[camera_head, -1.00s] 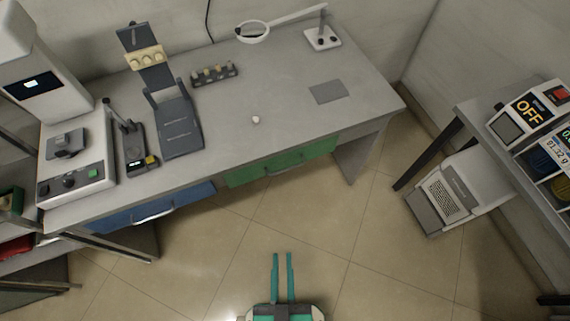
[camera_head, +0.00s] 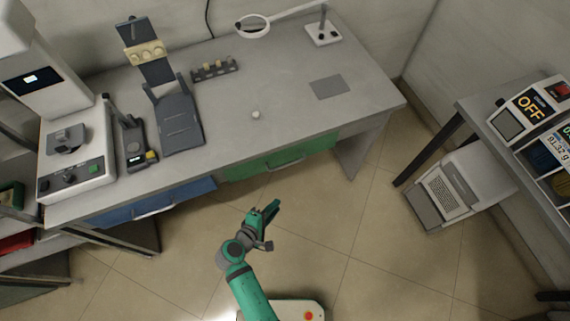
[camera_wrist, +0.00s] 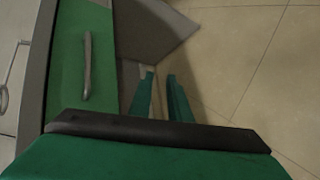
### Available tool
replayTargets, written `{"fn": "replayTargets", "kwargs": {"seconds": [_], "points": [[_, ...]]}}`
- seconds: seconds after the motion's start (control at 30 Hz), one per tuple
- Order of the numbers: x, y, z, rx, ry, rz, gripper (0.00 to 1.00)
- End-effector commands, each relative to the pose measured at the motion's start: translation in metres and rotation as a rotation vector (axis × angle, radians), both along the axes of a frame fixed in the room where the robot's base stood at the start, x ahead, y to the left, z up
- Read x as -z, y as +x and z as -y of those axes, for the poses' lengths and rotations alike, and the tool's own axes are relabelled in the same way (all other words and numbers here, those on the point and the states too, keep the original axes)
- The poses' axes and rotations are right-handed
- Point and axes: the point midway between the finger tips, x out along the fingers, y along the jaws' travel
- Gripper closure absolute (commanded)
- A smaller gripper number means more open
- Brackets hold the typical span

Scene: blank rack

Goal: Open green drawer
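The green drawer (camera_head: 252,166) is shut in the front of the grey desk, on the right of a blue drawer. Its metal bar handle (camera_head: 285,163) runs along the front. In the wrist view the green drawer front (camera_wrist: 68,75) is at the left with its handle (camera_wrist: 87,66) upright in the picture. My gripper (camera_head: 274,207) is in front of and below the drawer, apart from the handle. In the wrist view my gripper (camera_wrist: 162,77) has its two green fingers apart with nothing between them, to the right of the handle.
The desk (camera_head: 270,80) carries a magnifier lamp (camera_head: 253,28), a grey stand (camera_head: 178,122) and a small white knob (camera_head: 256,114). The blue drawer (camera_head: 140,204) is to the left. A white machine (camera_head: 452,192) sits on the floor at right. The floor before the desk is clear.

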Motion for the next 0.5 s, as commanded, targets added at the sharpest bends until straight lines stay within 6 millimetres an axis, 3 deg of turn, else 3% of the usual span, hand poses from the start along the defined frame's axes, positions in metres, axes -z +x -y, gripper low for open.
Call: {"fn": "replayTargets", "kwargs": {"seconds": [0.03, 0.2, 0.33, 0.5], "points": [[-0.011, 0.017, -0.007, 0.005, -0.067, 0.01, 0.83], [-0.054, 0.051, -0.022, 0.065, -0.288, 0.036, 0.83], [-0.081, 0.063, -0.033, 0.114, -0.392, 0.059, 0.83], [-0.097, 0.068, -0.038, 0.147, -0.447, 0.071, 0.83]]}}
